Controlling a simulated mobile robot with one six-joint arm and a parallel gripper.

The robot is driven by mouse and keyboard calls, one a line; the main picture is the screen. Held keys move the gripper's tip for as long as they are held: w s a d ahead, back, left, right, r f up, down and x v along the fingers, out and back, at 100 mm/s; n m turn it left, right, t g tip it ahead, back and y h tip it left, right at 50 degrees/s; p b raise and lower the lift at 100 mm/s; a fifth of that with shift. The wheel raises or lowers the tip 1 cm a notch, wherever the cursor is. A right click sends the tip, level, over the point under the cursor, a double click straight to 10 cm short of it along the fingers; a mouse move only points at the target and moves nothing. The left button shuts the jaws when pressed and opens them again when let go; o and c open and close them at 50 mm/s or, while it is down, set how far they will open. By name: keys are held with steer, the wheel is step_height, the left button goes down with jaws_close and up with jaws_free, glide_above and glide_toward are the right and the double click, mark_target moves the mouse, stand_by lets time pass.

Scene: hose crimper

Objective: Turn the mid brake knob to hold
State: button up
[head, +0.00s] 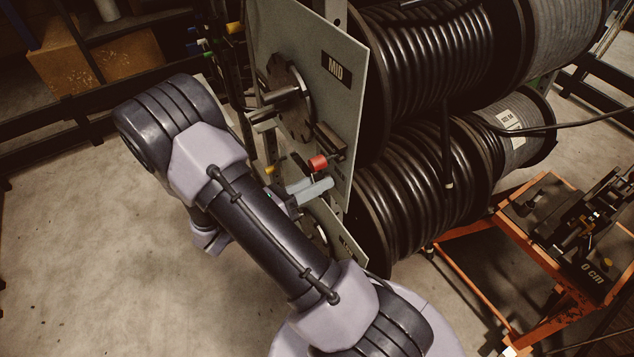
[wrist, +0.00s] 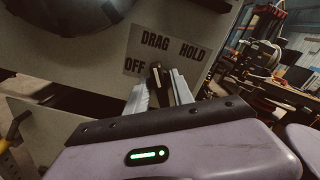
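The mid brake knob (wrist: 156,74) is a small dark bar with a paler edge, in front of the label plate (wrist: 168,50) reading OFF, DRAG and HOLD in the wrist view. The bar points up, roughly toward DRAG. My gripper (wrist: 161,90) has its two pale fingers on either side of the knob. Whether they press on it I cannot tell. The knob's base is hidden by the fingers. In the head view, my gripper (head: 312,190) is at the lower part of the panel marked MID (head: 338,98), just under a red-ended part (head: 318,162).
Large black hose reels (head: 430,190) stand right behind the panel. A round dark hub with a shaft (head: 289,98) sticks out of the panel above my gripper. An orange cart (head: 510,240) stands at the right. The floor (head: 90,240) at the left is clear.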

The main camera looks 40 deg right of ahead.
jaws_close()
steer(key=shift+m, duration=0.3)
steer(key=shift+r+m+p, duration=0.1)
steer(key=shift+m+p, duration=0.65)
steer(key=shift+m, duration=0.25)
steer(key=m, duration=0.2)
steer(key=shift+m+p, duration=0.3)
steer(key=shift+p, duration=0.1)
steer(key=m, duration=0.6)
steer(key=shift+s, duration=0.15)
steer(key=shift+m, duration=0.4)
